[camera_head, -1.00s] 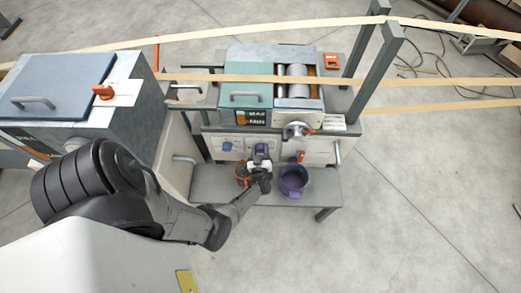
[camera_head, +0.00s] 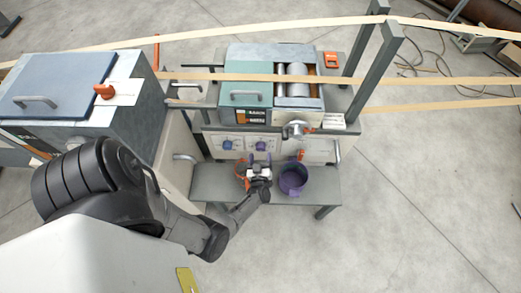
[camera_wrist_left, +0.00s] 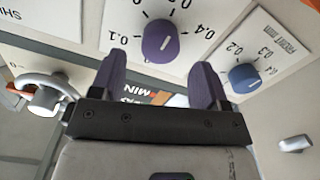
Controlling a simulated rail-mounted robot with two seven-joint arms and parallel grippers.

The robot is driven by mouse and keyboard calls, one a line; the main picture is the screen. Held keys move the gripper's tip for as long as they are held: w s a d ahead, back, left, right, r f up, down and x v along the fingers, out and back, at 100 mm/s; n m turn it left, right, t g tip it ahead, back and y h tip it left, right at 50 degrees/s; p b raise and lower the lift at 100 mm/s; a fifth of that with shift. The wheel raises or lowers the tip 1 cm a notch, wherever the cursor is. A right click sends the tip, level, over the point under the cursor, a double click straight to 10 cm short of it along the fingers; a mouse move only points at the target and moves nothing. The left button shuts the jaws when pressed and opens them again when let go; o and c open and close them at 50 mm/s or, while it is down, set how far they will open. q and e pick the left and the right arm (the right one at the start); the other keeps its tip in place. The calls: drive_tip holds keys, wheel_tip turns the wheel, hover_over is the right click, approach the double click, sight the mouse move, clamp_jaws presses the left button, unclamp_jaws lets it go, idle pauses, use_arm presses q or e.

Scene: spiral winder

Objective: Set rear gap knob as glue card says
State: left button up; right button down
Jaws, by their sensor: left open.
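The panel carries a purple knob (camera_head: 261,146) and a blue knob (camera_head: 228,145). In the left wrist view the purple knob (camera_wrist_left: 161,42) has a white mark and a dial with figures such as 0.1 and 0.4; I cannot tell its exact reading. The blue knob (camera_wrist_left: 243,78) there has a plate reading "FRONT MM". My left gripper (camera_head: 259,167) is open and empty, in front of and apart from the purple knob. Its two purple-grey fingers (camera_wrist_left: 159,75) flank the purple knob in the wrist view. A glue card is not clearly identifiable. My right gripper is out of view.
A purple pot (camera_head: 293,180) stands on the grey shelf (camera_head: 325,187), right of my gripper. Tan strips run across the machine.

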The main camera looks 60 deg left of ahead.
use_arm(q)
drive_tip(key=shift+v, duration=1.7)
drive_tip(key=shift+r, duration=0.1)
